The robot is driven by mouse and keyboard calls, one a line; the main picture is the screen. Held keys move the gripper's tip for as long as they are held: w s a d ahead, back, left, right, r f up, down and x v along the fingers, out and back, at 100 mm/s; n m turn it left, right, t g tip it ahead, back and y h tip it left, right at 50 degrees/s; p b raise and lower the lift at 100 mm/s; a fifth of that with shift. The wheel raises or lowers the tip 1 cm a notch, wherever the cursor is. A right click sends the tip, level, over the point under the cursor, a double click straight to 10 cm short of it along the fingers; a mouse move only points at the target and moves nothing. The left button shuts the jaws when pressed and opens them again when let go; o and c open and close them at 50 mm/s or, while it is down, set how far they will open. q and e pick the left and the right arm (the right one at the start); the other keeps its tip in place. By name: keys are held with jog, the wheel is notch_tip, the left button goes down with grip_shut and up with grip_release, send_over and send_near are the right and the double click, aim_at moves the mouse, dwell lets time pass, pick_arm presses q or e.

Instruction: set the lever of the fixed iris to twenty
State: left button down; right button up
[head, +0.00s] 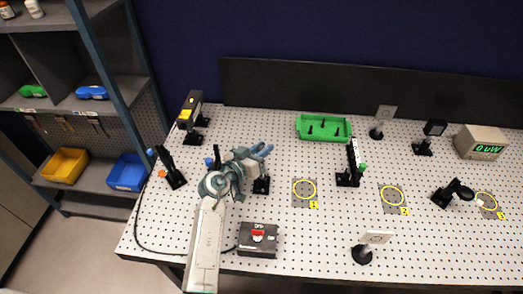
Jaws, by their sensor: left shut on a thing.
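My left arm comes in from the bottom, and my left gripper (262,150) is at the left-centre of the pegboard table. Its jaws are shut at the top of a mount with a black base (261,187), which looks like the fixed iris. The gripper and wrist hide most of the iris. Its lever and scale are too small and covered to read, so I cannot tell where the lever points. My right gripper is not in view.
A black mount (172,178) stands left of my wrist, and a grey box with a red button (258,240) lies in front.

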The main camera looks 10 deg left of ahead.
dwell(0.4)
pick_arm(q)
jog(key=c, duration=1.3)
grip_release()
jog(key=shift+o, duration=0.2)
jog(key=shift+s+a, duration=0.3)
jog(key=shift+s, duration=0.05)
jog(key=b+v, duration=0.2)
jog(key=v, duration=0.7)
jog(key=shift+s+a, duration=0.25)
jog(key=shift+s, duration=0.05)
jog(key=shift+r, duration=0.1)
jog(key=shift+c, duration=0.2)
